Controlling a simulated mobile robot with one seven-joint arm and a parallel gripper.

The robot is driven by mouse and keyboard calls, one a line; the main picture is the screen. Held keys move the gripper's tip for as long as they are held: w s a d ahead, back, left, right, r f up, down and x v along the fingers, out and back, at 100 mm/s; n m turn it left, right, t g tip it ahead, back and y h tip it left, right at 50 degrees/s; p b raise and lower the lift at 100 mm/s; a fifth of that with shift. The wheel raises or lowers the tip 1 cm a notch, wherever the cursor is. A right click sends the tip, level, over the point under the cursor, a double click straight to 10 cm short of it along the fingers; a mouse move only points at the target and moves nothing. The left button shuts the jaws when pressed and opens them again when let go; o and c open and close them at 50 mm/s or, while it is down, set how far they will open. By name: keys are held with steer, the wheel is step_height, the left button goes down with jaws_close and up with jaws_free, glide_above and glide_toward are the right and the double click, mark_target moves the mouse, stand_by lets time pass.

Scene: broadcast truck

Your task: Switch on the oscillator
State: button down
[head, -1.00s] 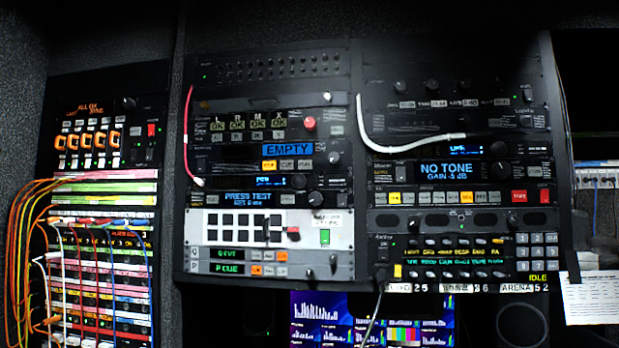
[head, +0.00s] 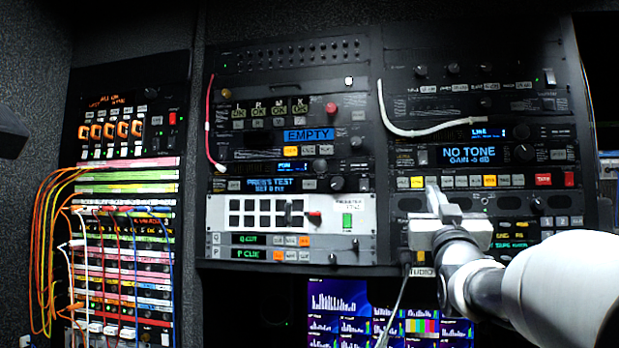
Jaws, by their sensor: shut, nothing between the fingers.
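No label reading "oscillator" can be made out, so I cannot tell which unit it is. In the right rack, a unit's blue display (head: 469,155) reads "NO TONE" with a gain line. Below it runs a row of white, yellow and red buttons (head: 487,181). Near the top right is a dark panel with knobs and a light rocker or toggle switch (head: 549,77); its position cannot be told. My gripper (head: 433,190) is shut and empty, its tips in front of the left part of the button row. Contact cannot be told. My gripper and arm hide much of the lower right panels.
A white cable (head: 430,130) hangs across the right rack's front. A red cable (head: 209,125) hangs at the middle rack's left edge. The left rack has many patch cables (head: 50,240). Monitors (head: 340,305) glow below the racks. The "EMPTY" display (head: 308,135) is in the middle rack.

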steer(key=shift+s+d+r+t, duration=0.1)
steer(key=shift+d+r+t, duration=0.1)
steer(key=shift+r+t, duration=0.6)
steer(key=shift+r, duration=0.15)
steer(key=p, duration=0.4)
glide_toward(423, 158)
step_height(423, 158, up, 4)
steer(key=w+p, duration=0.1)
steer(key=w, duration=0.2)
steer(key=shift+d+p, duration=0.35)
steer(key=shift+p, duration=0.05)
steer(key=shift+w+d+f, duration=0.1)
steer(key=shift+w+f, duration=0.15)
steer(key=shift+w, duration=0.15)
